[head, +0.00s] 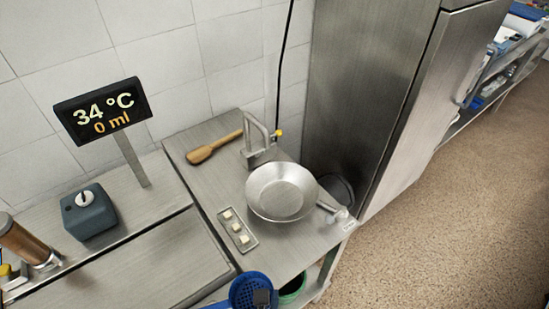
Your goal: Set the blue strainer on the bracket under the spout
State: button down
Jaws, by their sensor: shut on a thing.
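The blue strainer (242,287), round and perforated, shows at the bottom edge of the head view, in front of the counter and cut off by the frame. A small dark block against it looks like the end of my gripper (262,297), shut on the strainer; the rest is out of view. The metal spout (256,128) stands at the back of the counter with a yellow part at its right. A metal piece (260,156) at its foot may be the bracket. A wide metal bowl (280,175) sits in front of it.
A small tray (238,232) with pale cubes lies left of the bowl. A wooden paddle (212,148) lies behind. A display (104,110) reads 34 °C, 0 ml. A dark blue box (90,215) stands left. A green-rimmed bin (293,287) is below the counter. A tall steel cabinet (365,90) is right.

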notch_tip(320, 180, down, 8)
jog(key=n+y+b, duration=0.1)
jog(key=b, duration=0.9)
jog(key=shift+w+d, duration=0.35)
jog(key=shift+d, duration=0.05)
jog(key=shift+s, duration=0.1)
